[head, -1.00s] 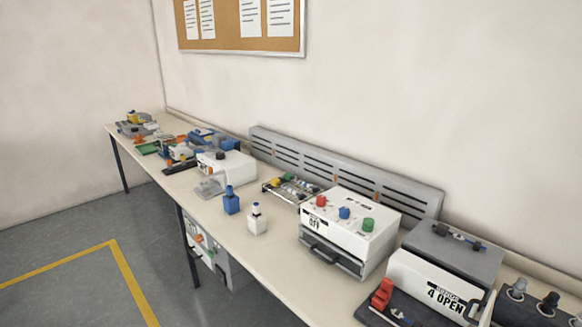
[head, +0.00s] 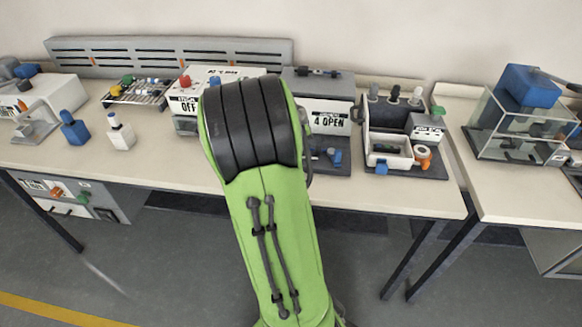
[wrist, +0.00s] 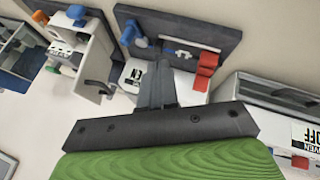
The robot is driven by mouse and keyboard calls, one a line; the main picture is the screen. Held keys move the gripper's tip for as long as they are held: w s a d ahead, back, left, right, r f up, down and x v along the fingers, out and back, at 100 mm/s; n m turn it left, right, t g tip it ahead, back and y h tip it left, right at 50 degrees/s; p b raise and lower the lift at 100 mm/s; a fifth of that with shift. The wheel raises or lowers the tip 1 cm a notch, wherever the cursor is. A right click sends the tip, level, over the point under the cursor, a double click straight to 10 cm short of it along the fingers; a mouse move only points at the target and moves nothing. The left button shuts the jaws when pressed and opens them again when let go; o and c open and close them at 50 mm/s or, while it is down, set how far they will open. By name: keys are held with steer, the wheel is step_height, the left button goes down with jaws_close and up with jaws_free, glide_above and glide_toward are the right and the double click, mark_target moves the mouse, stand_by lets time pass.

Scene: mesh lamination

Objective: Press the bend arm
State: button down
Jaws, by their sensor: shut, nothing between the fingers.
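I cannot tell for certain which part is the bend arm. A white unit with a grey top, labelled 4 OPEN (head: 325,118), stands on the bench with a dark plate (wrist: 190,25) in front. On the plate are a red block (wrist: 205,72) and a blue handle (wrist: 131,32), at opposite sides, with a small metal rod between. My gripper (wrist: 155,78) is shut and empty in the wrist view, its fingers appearing in front of the white unit beside the plate; contact cannot be told. In the head view my green arm hides the gripper.
A white unit with coloured knobs marked OFF (head: 188,104) is left of my arm. A dark tray fixture (head: 390,155) with an orange ring is right. A clear box (head: 515,130) stands far right.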

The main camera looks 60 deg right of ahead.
mark_target(335, 153)
steer(key=shift+s+d+f+g, duration=0.3)
steer(key=shift+d+f, duration=0.3)
steer(key=shift+d, duration=0.2)
steer(key=b+x, duration=0.2)
steer(key=x, duration=0.7)
steer(key=shift+f+b, duration=0.1)
steer(key=shift+b, duration=0.2)
steer(key=d, duration=0.1)
steer(key=s+d, duration=0.2)
steer(key=shift+f+b, duration=0.25)
steer(key=shift+b, duration=0.1)
steer(key=shift+s+d, duration=0.3)
